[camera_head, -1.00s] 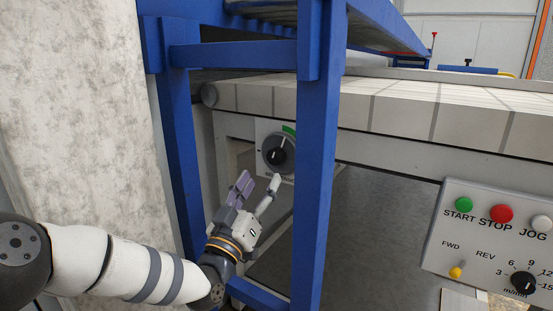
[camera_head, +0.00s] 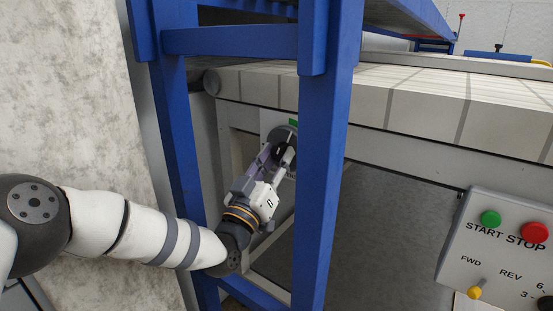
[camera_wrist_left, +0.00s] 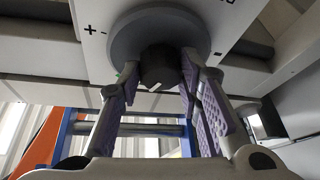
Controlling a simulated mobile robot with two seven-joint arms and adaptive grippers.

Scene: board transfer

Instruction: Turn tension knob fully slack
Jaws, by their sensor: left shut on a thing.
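The tension knob (camera_head: 283,133) is a dark knob on a grey round dial, set in a pale plate on the machine's side. A green mark shows above it in the head view. My left gripper (camera_head: 277,154) reaches it and covers much of it there. In the left wrist view the black knob (camera_wrist_left: 160,68) sits between the two purple-padded fingers of the left gripper (camera_wrist_left: 159,76), which are shut on its sides. A white line shows on the knob's face, with plus and minus marks on the plate beside the dial. My right gripper is in neither view.
A blue frame post (camera_head: 325,160) stands just right of the knob, and another blue post (camera_head: 178,140) stands to its left. The pale slatted conveyor (camera_head: 420,100) runs above. A control panel (camera_head: 462,255) with START and STOP buttons is at the lower right.

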